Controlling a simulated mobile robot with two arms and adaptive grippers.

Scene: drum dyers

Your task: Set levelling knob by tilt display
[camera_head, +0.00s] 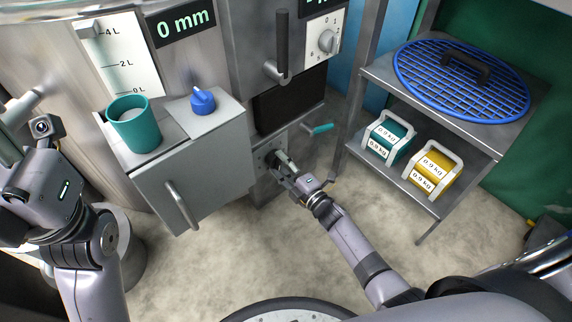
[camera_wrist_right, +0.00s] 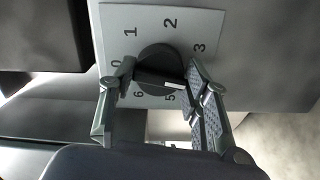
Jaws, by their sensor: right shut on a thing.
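A dark round knob (camera_wrist_right: 160,62) sits on a pale dial plate (camera_wrist_right: 185,22) in the right wrist view. Digits 0, 1, 2, 3, 5 and 6 show; the right finger covers the spot between 3 and 5. A bright mark on the knob points toward that covered spot. My right gripper (camera_wrist_right: 150,84) is shut on the knob, one finger on each side. In the head view, my right gripper (camera_head: 281,164) is low on the machine front. A display (camera_head: 180,23) reads "0 mm". My left gripper (camera_head: 24,150) is at the left edge, its fingers unclear.
A grey cabinet (camera_head: 200,165) holds a teal cup (camera_head: 134,128) and blue knob (camera_head: 203,100). A teal lever (camera_head: 318,129) is right of my right gripper. A second dial (camera_head: 326,40) sits higher. A shelf (camera_head: 375,75) carries a blue grid lid (camera_head: 420,82) and teal and yellow weights.

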